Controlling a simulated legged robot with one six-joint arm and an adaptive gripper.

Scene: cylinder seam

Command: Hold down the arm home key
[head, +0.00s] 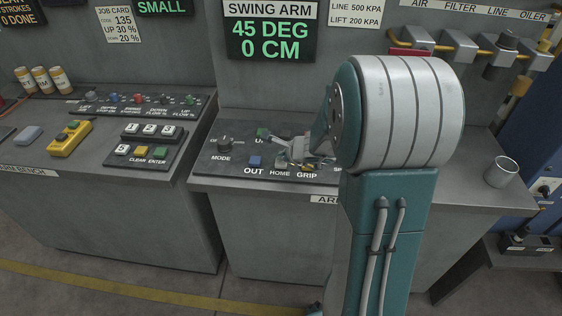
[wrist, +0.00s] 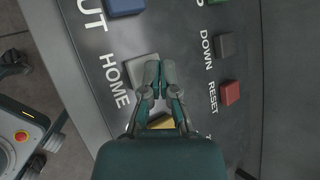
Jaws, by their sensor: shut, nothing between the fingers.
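The home key is a pale grey square key (wrist: 134,72) beside the printed word HOME in the wrist view. My gripper (wrist: 159,68) is shut and empty, with its two fingertips together over the right part of that key and hiding it there. In the head view my gripper (head: 287,155) is low over the arm panel (head: 215,160), just above the HOME label. I cannot tell whether the fingertips touch the key or whether it is pressed.
A blue key (head: 254,161) by OUT and a yellow key (wrist: 163,122) by GRIP flank the home key. A red RESET key (wrist: 229,93) and a dark DOWN key (wrist: 224,46) lie to the right in the wrist view. The display (head: 271,39) reads 45 DEG, 0 CM.

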